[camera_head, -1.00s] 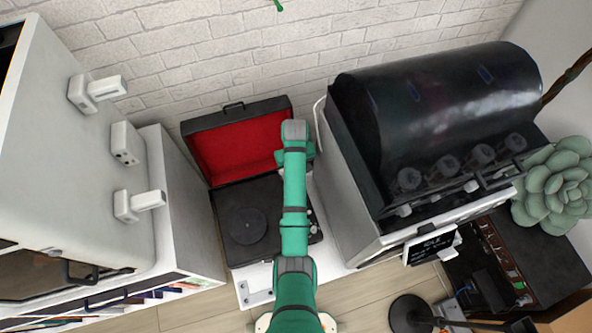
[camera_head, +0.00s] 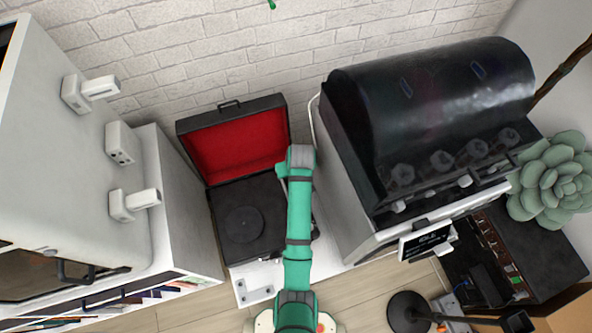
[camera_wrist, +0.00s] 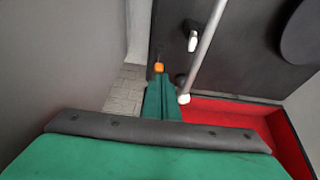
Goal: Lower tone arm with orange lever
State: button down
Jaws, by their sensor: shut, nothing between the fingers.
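The record player (camera_head: 228,200) is an open black case with a red-lined lid in the head view. In the wrist view its black deck (camera_wrist: 245,62) carries a silver tone arm (camera_wrist: 207,48) with a white end near my fingers. The small orange lever tip (camera_wrist: 158,68) sits left of the tone arm. My gripper (camera_wrist: 161,80) has its green fingers together and empty, their tips right by the orange lever. I cannot tell if they touch it. In the head view my arm hides the gripper and the lever.
The dark platter (camera_wrist: 305,30) lies at the upper right of the wrist view. The red lid lining (camera_wrist: 235,112) is close to the right of my fingers. A white cabinet (camera_head: 178,205) stands left, and a large black-hooded machine (camera_head: 430,110) stands close on the right.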

jog(key=shift+s+d+r, duration=0.1)
jog(key=shift+s+d, duration=0.1)
jog(key=shift+s, duration=0.05)
jog(key=shift+s+d, duration=0.2)
jog(key=shift+s+d+t, duration=0.25)
jog(key=shift+t, duration=0.25)
jog(key=shift+s+a+y, duration=0.1)
jog(key=shift+a+y, duration=0.2)
jog(key=shift+a, duration=0.25)
jog(key=shift+d, duration=0.1)
jog(key=shift+w+f, duration=0.35)
jog(key=shift+w, duration=0.25)
